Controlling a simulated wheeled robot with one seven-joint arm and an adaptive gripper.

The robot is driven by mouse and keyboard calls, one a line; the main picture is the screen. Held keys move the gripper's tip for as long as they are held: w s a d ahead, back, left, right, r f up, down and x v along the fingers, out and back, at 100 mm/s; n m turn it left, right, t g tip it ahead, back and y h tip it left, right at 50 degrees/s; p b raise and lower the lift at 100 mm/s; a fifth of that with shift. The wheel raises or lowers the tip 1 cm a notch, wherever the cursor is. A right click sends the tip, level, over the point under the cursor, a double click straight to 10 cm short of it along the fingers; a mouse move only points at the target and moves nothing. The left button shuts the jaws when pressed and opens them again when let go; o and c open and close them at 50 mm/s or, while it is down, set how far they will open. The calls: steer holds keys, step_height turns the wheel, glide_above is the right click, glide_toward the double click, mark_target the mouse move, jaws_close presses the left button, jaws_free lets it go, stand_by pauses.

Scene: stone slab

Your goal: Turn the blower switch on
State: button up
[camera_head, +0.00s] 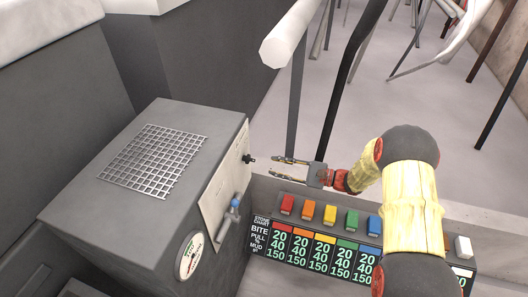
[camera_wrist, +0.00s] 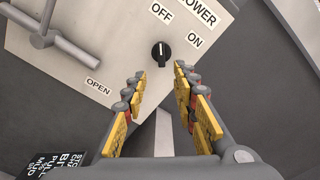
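The blower switch (camera_wrist: 161,53) is a small black rotary knob on a light panel, with OFF and ON labels beside it in the wrist view. A white mark on the knob points up in that view, toward the OFF side. In the head view the knob (camera_head: 249,159) sticks out of the right face of the grey box. My gripper (camera_head: 281,170) is just right of the knob, pointing at it. In the wrist view its two yellow-padded fingers (camera_wrist: 158,88) are apart with nothing between them, and the knob lies beyond the fingertips.
A blue-handled valve (camera_head: 235,204) sits on the same panel below the knob. A row of coloured blocks, including a yellow one (camera_head: 330,213), stands on a ledge below my arm. A white-ended rail (camera_head: 290,37) rises behind the gripper. The box top has a grille (camera_head: 153,160).

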mark_target(254, 161)
steer(key=shift+s+r+b+x, duration=0.1)
steer(key=shift+r+b+x, duration=0.2)
steer(key=shift+x, duration=1)
steer(key=shift+s+r+b+x, duration=0.1)
steer(key=shift+b+x, duration=0.35)
steer(key=shift+x, duration=0.85)
steer(key=shift+s+r+b+x, duration=0.15)
steer(key=shift+b+x, duration=0.2)
steer(key=shift+x, duration=1)
steer(key=shift+w+a, duration=0.1)
steer(key=shift+c, duration=1.1)
jaws_close()
